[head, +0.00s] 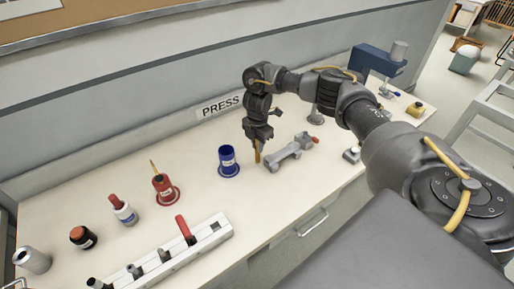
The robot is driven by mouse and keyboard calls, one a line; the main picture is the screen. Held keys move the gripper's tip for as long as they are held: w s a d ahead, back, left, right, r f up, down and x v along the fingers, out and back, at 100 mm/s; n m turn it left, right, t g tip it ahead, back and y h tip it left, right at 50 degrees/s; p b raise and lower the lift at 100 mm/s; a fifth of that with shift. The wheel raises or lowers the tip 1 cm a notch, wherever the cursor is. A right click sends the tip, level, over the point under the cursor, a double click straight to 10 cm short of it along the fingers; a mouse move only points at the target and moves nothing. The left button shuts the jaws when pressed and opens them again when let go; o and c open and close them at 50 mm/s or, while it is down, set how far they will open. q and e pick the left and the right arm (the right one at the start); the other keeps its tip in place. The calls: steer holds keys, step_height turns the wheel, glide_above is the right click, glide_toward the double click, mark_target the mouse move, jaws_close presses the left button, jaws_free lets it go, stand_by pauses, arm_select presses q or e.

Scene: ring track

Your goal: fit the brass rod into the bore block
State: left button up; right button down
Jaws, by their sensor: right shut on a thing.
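My right gripper (259,141) hangs over the bench at the middle, pointing down. It is shut on the brass rod (257,157), a short yellowish rod held roughly upright below the fingers. The rod's lower end is close to the bench top; I cannot tell if it touches. I cannot tell for sure which thing is the bore block. A grey metal fixture (290,152) lies just right of the rod. A long pale block (208,246) with several dark pegs and a red handle lies at the front. My left gripper is not in view.
A blue container (228,162) stands just left of the rod. Further left are a red container (163,186), a bottle (123,211), a dark jar (82,237) and a grey cylinder (33,260). A blue press (374,63) stands far right. Bench between containers and pale block is clear.

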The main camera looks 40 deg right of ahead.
step_height(320, 180, up, 3)
steer(key=shift+f, duration=0.1)
steer(key=s+a+r, duration=0.8)
steer(key=s+r, duration=0.2)
steer(key=s, duration=0.2)
steer(key=a+r+m, duration=0.2)
steer(key=a+m, duration=0.3)
steer(key=m, duration=0.4)
steer(key=w+a+r+m, duration=0.1)
steer(key=a+m, duration=0.3)
steer(key=m, duration=0.6)
steer(key=shift+w+a+r, duration=0.15)
steer(key=shift+a+r, duration=0.2)
steer(key=shift+r, duration=0.25)
